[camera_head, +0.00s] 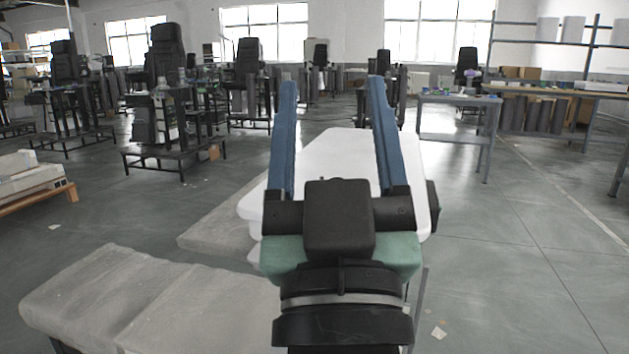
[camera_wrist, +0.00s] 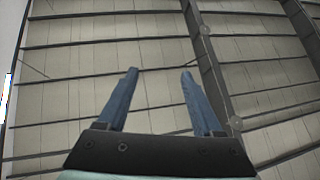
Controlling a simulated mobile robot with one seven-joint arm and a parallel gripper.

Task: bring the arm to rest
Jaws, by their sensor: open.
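My gripper (camera_head: 333,88) is open, with its two blue fingers spread apart and nothing between them. In the head view it points away from me, in front of a white-topped table (camera_head: 335,150) that it partly hides. In the wrist view my gripper (camera_wrist: 159,72) also shows open and empty, against the ceiling beams. It touches nothing that I can see.
A grey padded surface (camera_head: 150,300) lies low at the front left. A pallet with pale blocks (camera_head: 35,180) is at the far left. Workbenches (camera_head: 455,100) stand at the back right. The floor (camera_head: 520,260) at the right is mostly clear.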

